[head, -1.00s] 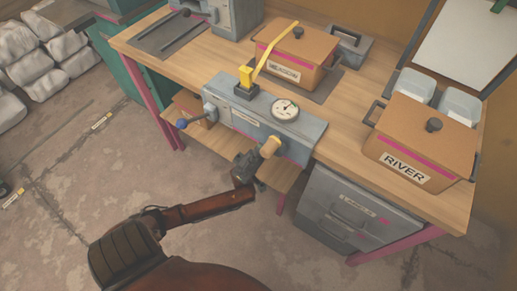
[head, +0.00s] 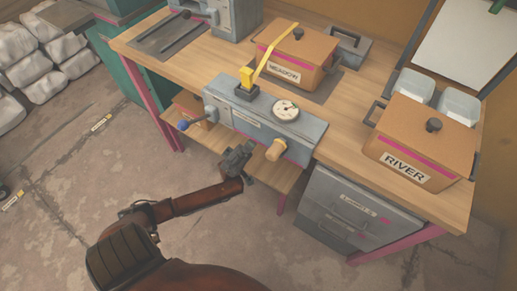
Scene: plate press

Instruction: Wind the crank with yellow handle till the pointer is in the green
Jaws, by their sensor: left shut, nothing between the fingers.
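The press unit (head: 225,115) is a grey-blue box at the table's front edge. Its pale yellow crank handle (head: 274,150) sticks out from the front face, low and right of the middle. The round white gauge (head: 286,107) is on top; its pointer and coloured zones are too small to read. My left gripper (head: 241,150) is shut and empty, in front of the box and to the left of the yellow handle, with a gap between them. My right gripper is not in view.
A blue-knobbed handle (head: 186,124) is at the box's left end. A yellow lever (head: 268,55) rises from its top. Behind is a crate labelled MEADOW (head: 305,50); a RIVER crate (head: 420,140) stands right. A grey drawer unit (head: 345,205) is under the table.

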